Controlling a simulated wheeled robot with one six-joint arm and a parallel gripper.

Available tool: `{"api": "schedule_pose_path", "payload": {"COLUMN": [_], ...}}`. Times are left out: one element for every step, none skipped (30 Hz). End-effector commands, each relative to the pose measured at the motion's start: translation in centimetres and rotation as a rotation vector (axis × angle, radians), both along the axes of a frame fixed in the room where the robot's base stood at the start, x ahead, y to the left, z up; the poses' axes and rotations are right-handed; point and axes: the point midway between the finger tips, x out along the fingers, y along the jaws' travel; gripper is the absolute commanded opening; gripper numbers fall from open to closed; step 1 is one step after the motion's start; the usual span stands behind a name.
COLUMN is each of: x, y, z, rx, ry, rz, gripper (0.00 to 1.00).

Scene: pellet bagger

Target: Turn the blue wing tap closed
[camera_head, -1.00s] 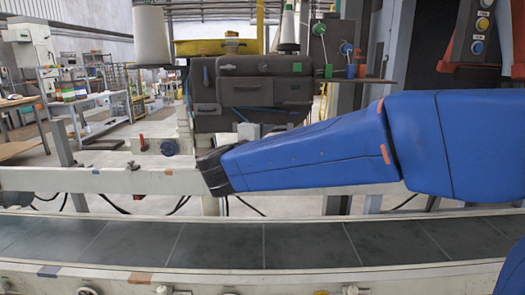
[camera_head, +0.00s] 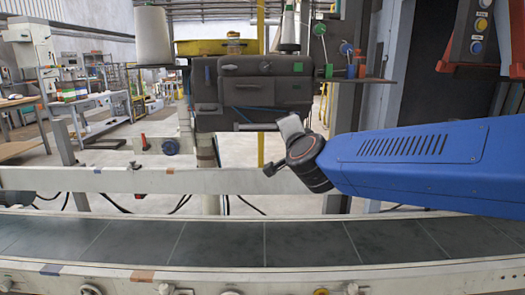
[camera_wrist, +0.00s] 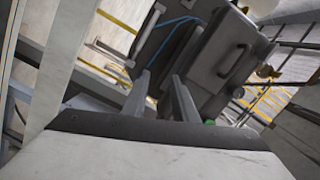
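A small upright blue handle (camera_head: 206,74) shows on the left of the dark machine in the head view. A round blue knob (camera_head: 171,147) sits lower, on the pale rail unit. I cannot tell for sure which is the wing tap. My gripper (camera_wrist: 160,82) shows two grey fingers apart, with nothing between them, in the wrist view. No blue tap is clear in the wrist view.
The dark machine (camera_head: 265,92) also fills the upper wrist view. A red handle (camera_head: 144,142) stands beside the blue knob. A pale rail (camera_head: 120,180) and a dark conveyor belt (camera_head: 220,243) run across in front. Colored knobs (camera_head: 345,48) stand at right.

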Motion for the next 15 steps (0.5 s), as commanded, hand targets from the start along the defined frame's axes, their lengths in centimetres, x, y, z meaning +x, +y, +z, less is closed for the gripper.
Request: {"api": "schedule_pose_path", "payload": {"x": [-1.0, -1.6, -2.5, -3.2, -4.1, -5.1, -6.0, -6.9, -8.2, -9.2, -10.2, -11.6, -12.8, -13.9, -15.5], "y": [-1.1, -1.4, -1.9, -2.3, -2.7, -3.4, -3.9, -4.4, -5.2, -5.8, -6.5, -7.5, -8.2, -9.1, -10.2], "z": [-0.5, -0.9, -1.7, -2.3, -3.0, -4.0, -4.8, -5.8, -7.0, -8.0, -9.0, -10.5, -11.6, -12.7, -14.3], "rx": [-0.055, -0.094, -0.147, -0.186, -0.228, -0.282, -0.322, -0.365, -0.421, -0.462, -0.504, -0.557, -0.598, -0.639, -0.691], "ry": [0.014, 0.026, 0.044, 0.059, 0.076, 0.100, 0.119, 0.140, 0.169, 0.193, 0.218, 0.256, 0.285, 0.316, 0.360], "rz": [0.039, 0.067, 0.104, 0.131, 0.158, 0.191, 0.214, 0.239, 0.268, 0.290, 0.311, 0.336, 0.356, 0.375, 0.397], "gripper": [0.26, 0.26, 0.26, 0.26, 0.26, 0.26, 0.26, 0.26, 0.26, 0.26, 0.26, 0.26, 0.26, 0.26, 0.26]}}
